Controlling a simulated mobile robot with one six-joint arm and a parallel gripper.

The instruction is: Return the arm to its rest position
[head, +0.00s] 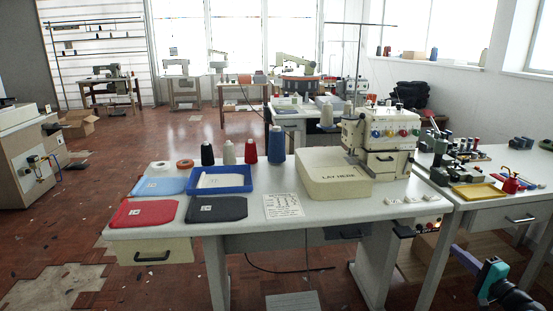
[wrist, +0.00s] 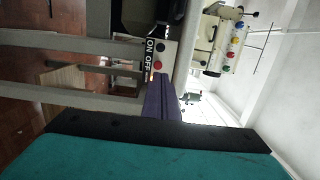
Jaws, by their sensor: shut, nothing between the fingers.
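My gripper (head: 459,252) shows at the lower right of the head view, in front of the right-hand table. Its purple fingers point up and left, and behind them come a teal ring and a dark wrist. In the wrist view, the purple fingers (wrist: 160,92) lie together with nothing between them. The wide teal and black part of my wrist fills the bottom of that view. The fingers appear clear of the furniture in the head view. Most of my arm is out of view.
The right table (head: 500,215) carries small tools. An ON/OFF switch plate (wrist: 152,55) shows beyond my fingers in the sideways wrist view.

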